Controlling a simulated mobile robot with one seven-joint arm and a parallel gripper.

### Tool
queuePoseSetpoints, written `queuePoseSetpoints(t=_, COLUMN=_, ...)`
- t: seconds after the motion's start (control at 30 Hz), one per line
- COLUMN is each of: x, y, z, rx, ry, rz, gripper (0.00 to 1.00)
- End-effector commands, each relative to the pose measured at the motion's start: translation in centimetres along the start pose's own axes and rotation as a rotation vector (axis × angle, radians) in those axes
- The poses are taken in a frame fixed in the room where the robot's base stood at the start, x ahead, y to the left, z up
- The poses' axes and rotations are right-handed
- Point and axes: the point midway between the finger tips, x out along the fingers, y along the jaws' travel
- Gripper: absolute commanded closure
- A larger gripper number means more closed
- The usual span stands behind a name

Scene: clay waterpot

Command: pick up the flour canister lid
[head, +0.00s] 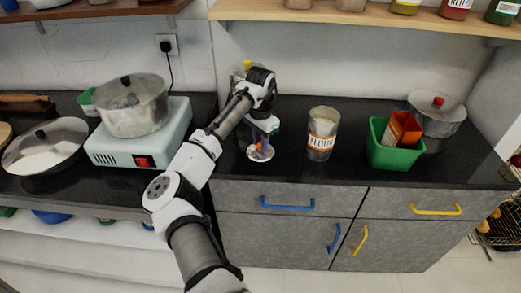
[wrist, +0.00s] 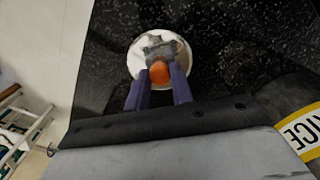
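The flour canister lid, a shiny round disc with an orange knob, is on or just above the dark counter, left of the canister; I cannot tell if it touches. It shows in the head view (head: 260,156) and the wrist view (wrist: 181,47). My gripper (head: 262,143) points down over it. In the wrist view, its two purple fingers (wrist: 160,78) stand either side of the knob, close against it, and appear shut on it.
A green bin (head: 394,153) with an orange box and a metal pot (head: 446,122) stand right of the canister. A stove with a pot (head: 134,106) is at left. A shelf overhangs the back.

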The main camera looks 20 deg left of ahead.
Motion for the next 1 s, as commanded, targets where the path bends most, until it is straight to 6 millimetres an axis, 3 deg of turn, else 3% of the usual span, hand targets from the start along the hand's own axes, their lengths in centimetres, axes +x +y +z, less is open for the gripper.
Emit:
queuePoseSetpoints(t=0.13, x=0.0, y=0.0, z=0.0, rx=0.0, ry=0.0, rz=0.0, gripper=1.0)
queuePoseSetpoints(t=0.57, x=-1.2, y=0.0, z=-0.1, rx=0.001, ry=0.002, rz=-0.001, gripper=1.0)
queuePoseSetpoints(t=0.77, x=-4.8, y=0.0, z=-0.1, rx=0.0, ry=0.003, rz=-0.002, gripper=1.0)
queuePoseSetpoints(t=1.0, x=-12.4, y=-0.1, z=0.0, rx=-0.001, ry=0.0, rz=-0.008, gripper=1.0)
